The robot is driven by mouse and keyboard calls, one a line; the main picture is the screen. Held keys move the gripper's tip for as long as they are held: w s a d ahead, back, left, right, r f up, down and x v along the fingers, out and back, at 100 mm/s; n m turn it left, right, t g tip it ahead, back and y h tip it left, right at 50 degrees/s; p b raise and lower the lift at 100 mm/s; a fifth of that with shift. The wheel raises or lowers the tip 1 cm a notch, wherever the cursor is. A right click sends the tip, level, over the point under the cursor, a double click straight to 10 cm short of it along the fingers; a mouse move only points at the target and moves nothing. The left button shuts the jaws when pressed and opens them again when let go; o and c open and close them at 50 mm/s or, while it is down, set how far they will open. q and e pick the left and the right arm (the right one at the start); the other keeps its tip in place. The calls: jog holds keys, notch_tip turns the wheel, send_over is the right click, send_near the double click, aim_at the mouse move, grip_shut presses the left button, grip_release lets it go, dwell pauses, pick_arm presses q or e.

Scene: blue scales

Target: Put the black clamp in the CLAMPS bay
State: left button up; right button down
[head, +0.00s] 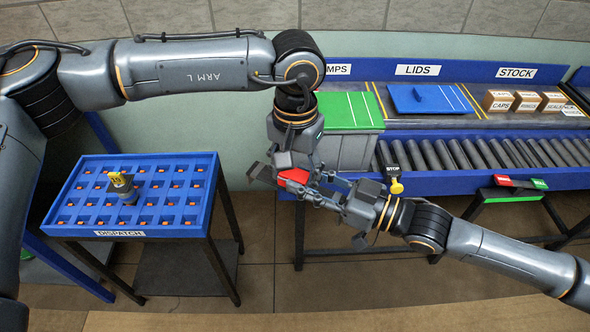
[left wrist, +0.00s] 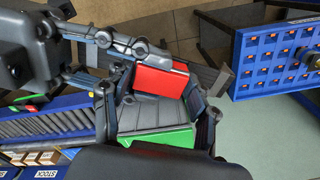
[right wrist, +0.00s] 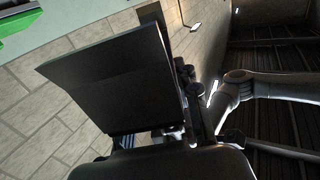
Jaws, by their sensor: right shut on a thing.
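A block-like thing (head: 295,176) with a red face is between my two grippers in the head view. It shows in the left wrist view (left wrist: 160,80) and likely as the dark panel in the right wrist view (right wrist: 110,80). My right gripper (head: 335,190) is shut on it. My left gripper (head: 283,165) is open, its fingers spread on either side of it. I cannot tell whether this is the black clamp; no other one is clear. The CLAMPS sign (head: 338,70) is partly hidden by my left arm, above a green surface (head: 350,110).
The LIDS bay holds a blue lid (head: 430,98); the STOCK bay holds brown boxes (head: 497,100). A roller conveyor (head: 480,153) runs in front. A blue DISPATCH tray (head: 70,215) with a yellow-topped item (head: 121,183) stands at left. Floor between the tables is clear.

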pick_arm(q)
jog(key=c, duration=0.3)
jog(key=shift+c, duration=1.3)
pick_arm(e)
jog(key=c, duration=1.4)
grip_release()
jog(key=o, duration=0.5)
